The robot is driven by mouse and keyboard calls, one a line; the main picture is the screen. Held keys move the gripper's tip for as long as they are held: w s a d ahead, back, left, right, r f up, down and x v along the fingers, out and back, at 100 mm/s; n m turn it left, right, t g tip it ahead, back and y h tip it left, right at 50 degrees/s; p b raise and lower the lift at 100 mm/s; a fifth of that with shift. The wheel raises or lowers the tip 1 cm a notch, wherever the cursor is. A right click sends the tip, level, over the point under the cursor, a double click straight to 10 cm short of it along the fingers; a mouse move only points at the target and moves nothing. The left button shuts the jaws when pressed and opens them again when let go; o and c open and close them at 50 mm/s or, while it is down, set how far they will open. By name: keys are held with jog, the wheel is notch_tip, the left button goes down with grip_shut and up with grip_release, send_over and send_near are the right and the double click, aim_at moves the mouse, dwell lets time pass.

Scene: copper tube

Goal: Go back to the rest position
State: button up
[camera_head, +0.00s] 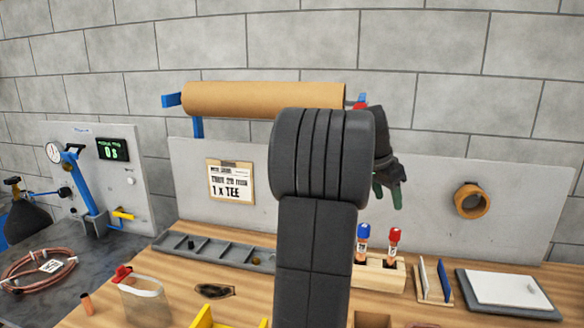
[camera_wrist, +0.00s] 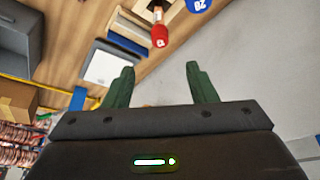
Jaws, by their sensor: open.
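My gripper (camera_head: 388,192) hangs at the end of my dark arm, in front of the grey back panel and above the bench in the head view. In the wrist view, my gripper (camera_wrist: 158,88) shows two green fingers spread apart with nothing between them. It is open and empty. My arm covers the middle of the bench in the head view. No marker for a rest position shows.
A wooden holder (camera_head: 378,274) with a blue-capped and a red-capped marker stands below my gripper. A grey tray (camera_head: 215,251), a clear bag (camera_head: 145,300) and a white pad (camera_head: 507,289) lie on the bench. A paper roll (camera_head: 262,98) hangs behind my arm.

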aim_at(395, 231)
jog(key=p+x, duration=0.1)
jog(key=x, duration=1)
jog(key=shift+d+f, duration=0.15)
jog(key=shift+f, duration=0.1)
notch_tip(395, 231, up, 4)
jog(key=p, duration=0.3)
jog(key=shift+f, duration=0.25)
notch_tip(395, 231, up, 5)
jog(key=p, duration=0.4)
jog(key=shift+w, duration=0.1)
jog(key=shift+f, duration=0.15)
